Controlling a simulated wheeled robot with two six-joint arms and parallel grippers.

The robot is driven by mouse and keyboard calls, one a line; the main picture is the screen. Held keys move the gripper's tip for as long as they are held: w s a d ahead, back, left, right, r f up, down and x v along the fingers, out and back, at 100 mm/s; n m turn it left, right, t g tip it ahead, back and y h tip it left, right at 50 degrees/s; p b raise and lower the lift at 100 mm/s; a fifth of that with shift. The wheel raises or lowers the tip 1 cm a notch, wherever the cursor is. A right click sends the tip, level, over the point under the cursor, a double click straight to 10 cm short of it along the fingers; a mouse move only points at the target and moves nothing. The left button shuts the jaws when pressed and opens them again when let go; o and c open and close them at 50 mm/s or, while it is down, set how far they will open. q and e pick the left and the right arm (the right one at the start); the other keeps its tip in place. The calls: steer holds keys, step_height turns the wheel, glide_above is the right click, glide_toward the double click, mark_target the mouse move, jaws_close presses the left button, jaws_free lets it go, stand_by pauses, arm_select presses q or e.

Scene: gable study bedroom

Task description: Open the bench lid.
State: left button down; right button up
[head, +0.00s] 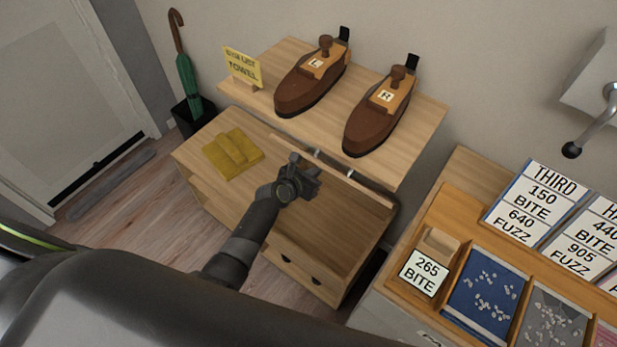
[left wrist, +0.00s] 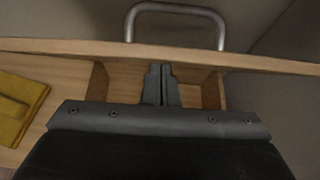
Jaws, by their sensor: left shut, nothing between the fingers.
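The wooden bench (head: 192,153) stands below a shelf in the head view. Its lid (head: 365,192) appears raised and steep, its edge running across the bench's right part; in the left wrist view the lid edge (left wrist: 70,49) crosses the picture. The grey metal handle (left wrist: 175,8) is on the far side of that edge, partly hidden in the head view. My left gripper (head: 305,176) is shut and empty, on the near side of the lid; its fingers (left wrist: 160,78) look close to it, contact unclear. My right gripper is out of view.
A folded yellow towel (head: 233,153) lies on the bench's left part. The shelf (head: 400,160) above holds two brown shoe-shaped objects (head: 311,80) and a yellow sign (head: 242,67). A desk with trays (head: 487,290) stands right.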

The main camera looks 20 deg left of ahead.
mark_target(321, 166)
arm_select(q)
steer(key=shift+w+d+r+p, duration=0.4)
steer(key=shift+w+r, duration=0.2)
steer(key=shift+w, duration=0.25)
steer(key=shift+w+d+r+p, duration=0.25)
steer(key=shift+w+r+p, duration=0.3)
steer(key=shift+w, duration=0.25)
